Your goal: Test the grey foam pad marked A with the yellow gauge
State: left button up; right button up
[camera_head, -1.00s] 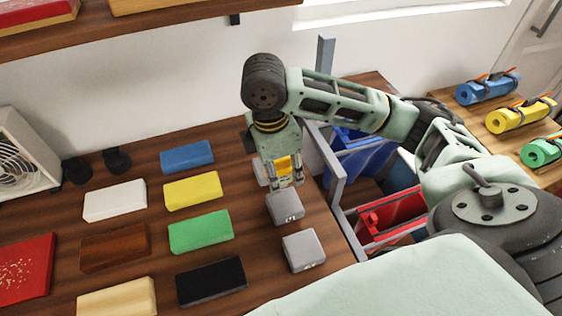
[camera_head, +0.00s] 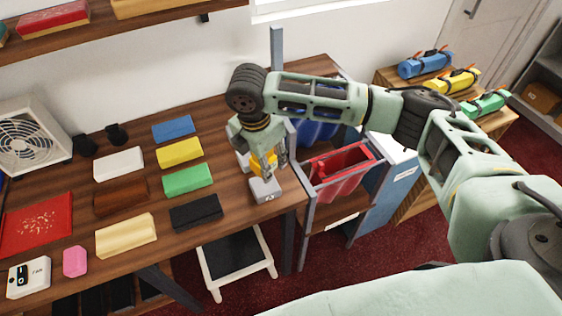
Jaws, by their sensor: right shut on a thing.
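My right gripper (camera_head: 268,160) is shut on the yellow gauge (camera_head: 263,165), which points down. A grey foam pad (camera_head: 265,191) lies on the dark wooden counter directly below, near the counter's right edge. The gauge's lower end is at or just above the pad's top; I cannot tell whether they touch. The mark on this pad's front is too small to read. Another grey pad (camera_head: 243,158) shows only in part behind the gripper. My left gripper is not in view.
Blue (camera_head: 173,129), yellow, green, black, white, brown and cream blocks lie left of the gripper. A red bin (camera_head: 338,172) stands in a rack past the counter's right edge. A white fan (camera_head: 30,140) and a shelf are at the back left. Coloured rolls lie on a far table.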

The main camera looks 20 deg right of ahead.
jog(key=shift+w, duration=0.1)
jog(key=shift+w+f, duration=0.35)
jog(key=shift+w, duration=0.1)
jog(key=shift+s+f+b, duration=0.2)
jog(key=shift+f+b, duration=0.25)
jog(key=shift+f, duration=0.5)
notch_tip(320, 180, down, 3)
jog(key=shift+r+b, duration=0.1)
jog(key=shift+b, duration=0.35)
jog(key=shift+f, duration=0.45)
jog(key=shift+w+f, duration=0.1)
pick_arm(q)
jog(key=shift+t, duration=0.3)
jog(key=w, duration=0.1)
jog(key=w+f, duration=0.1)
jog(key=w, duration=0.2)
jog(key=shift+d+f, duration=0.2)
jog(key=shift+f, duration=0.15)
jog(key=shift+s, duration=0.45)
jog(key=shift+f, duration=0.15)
pick_arm(e)
jog(key=shift+f, duration=0.5)
